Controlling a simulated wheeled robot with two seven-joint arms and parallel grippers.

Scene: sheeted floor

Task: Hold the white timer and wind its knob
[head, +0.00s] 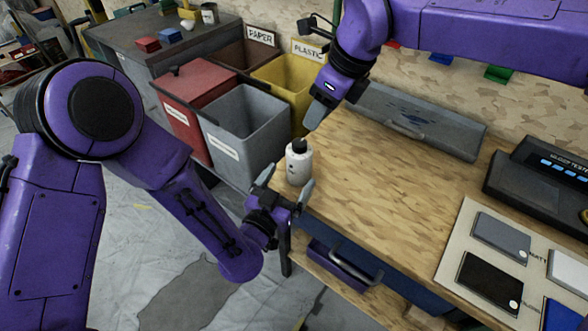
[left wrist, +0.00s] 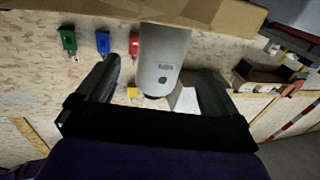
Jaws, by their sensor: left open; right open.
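The white timer (head: 299,166) stands upright at the near left corner of the wooden bench top, with a dark knob (head: 298,146) on top. My left gripper (head: 286,182) is open at the bench edge, its fingers on either side of the timer's near side. In the left wrist view, which is upside down, the timer (left wrist: 163,60) shows between the open fingers, with a small label and a dark dot. I see no clear contact. My right gripper (head: 318,114) is above and beyond the timer, pointing down, apart from the knob. Its fingers are partly hidden.
Red, grey (head: 247,125) and yellow (head: 285,85) bins stand left of the bench. A black tester (head: 545,180) and a board with several flat pieces (head: 465,230) are right. The bench middle is clear.

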